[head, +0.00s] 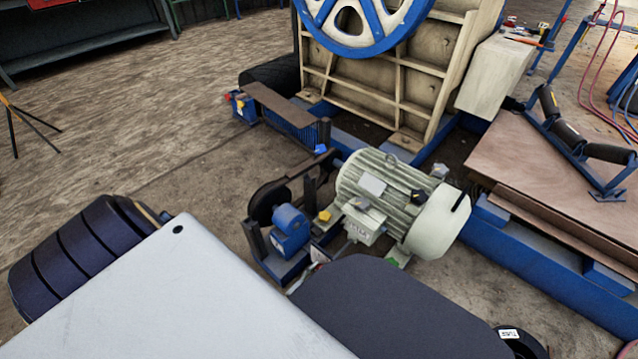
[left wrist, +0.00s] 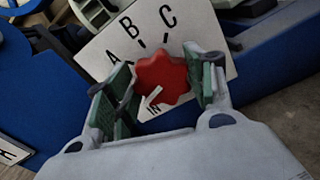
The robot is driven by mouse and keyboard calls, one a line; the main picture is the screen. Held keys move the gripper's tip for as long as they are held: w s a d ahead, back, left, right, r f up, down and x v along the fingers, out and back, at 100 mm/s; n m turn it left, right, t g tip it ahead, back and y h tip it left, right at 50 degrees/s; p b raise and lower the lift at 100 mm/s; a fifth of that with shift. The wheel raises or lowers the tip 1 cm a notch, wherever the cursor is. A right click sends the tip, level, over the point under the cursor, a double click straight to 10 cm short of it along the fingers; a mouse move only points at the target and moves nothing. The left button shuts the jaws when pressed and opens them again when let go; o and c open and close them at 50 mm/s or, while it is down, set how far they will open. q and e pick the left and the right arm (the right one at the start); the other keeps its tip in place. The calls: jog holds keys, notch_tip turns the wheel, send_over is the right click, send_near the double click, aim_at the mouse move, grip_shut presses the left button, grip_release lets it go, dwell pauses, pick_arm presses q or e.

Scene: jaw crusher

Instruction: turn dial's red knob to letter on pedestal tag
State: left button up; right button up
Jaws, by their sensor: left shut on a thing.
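In the left wrist view, the red lobed knob (left wrist: 161,80) sits on a white dial plate (left wrist: 192,36) with black letters A, B and C along its upper part. A white arrow mark lies at the knob's lower left; I cannot tell which letter it indicates. My left gripper (left wrist: 162,88) is shut on the knob, with green-padded fingers on both sides of it. A white tag (left wrist: 12,152) at the lower left edge shows what looks like a letter A, partly cut off. In the head view, the knob and fingertips are hidden. My right gripper is not seen.
In the head view, a green-grey motor (head: 385,200) and a blue bearing block (head: 290,228) stand close together in the middle. A crusher frame with a blue wheel (head: 365,30) is behind. A brown platform (head: 560,165) lies right. Open floor (head: 110,130) spreads left.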

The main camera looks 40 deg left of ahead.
pick_arm(q)
jog(key=shift+d+f+m, duration=0.1)
jog(key=shift+m, duration=1.45)
jog(key=shift+d+m, duration=0.1)
jog(key=shift+m, duration=1.45)
jog(key=o, duration=1)
